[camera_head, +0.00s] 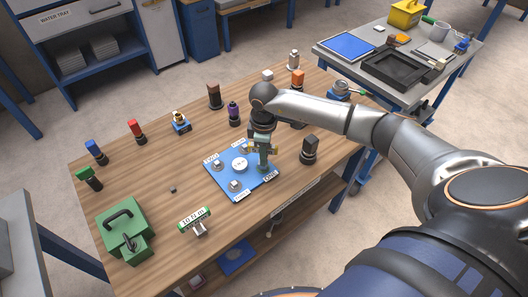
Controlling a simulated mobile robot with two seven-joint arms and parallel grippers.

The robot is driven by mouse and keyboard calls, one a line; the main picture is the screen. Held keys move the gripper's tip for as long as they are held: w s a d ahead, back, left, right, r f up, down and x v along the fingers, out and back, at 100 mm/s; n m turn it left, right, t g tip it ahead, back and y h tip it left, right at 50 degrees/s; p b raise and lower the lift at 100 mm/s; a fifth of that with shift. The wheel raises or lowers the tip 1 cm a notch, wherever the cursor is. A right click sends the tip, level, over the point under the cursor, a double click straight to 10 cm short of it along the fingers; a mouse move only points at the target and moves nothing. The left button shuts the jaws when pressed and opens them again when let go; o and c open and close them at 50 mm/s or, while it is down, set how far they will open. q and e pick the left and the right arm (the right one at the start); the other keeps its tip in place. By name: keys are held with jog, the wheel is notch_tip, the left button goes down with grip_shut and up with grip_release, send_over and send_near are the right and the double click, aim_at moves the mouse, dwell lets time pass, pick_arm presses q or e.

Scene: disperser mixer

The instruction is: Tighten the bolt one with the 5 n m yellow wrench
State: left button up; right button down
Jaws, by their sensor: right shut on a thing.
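A blue plate (222,186) with white labels lies on the wooden table. It carries a white round piece (239,164) in the middle and small bolts, one at the front left (234,185) and one at the back left (215,163). My right gripper (262,157) points down over the plate's right side, near the label at its right corner. It is shut on a tool; a little yellow shows beside the fingers, but the tool is mostly hidden. I cannot tell whether it sits on a bolt. My left gripper is not in view.
A stand labelled 10 N m (196,222) is at the table's front. A green case (122,232) is at the left. Several coloured-top tools stand along the back, including a red one (136,131). A black block (309,150) stands right of the plate.

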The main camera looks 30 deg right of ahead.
jog(key=shift+r, duration=2.75)
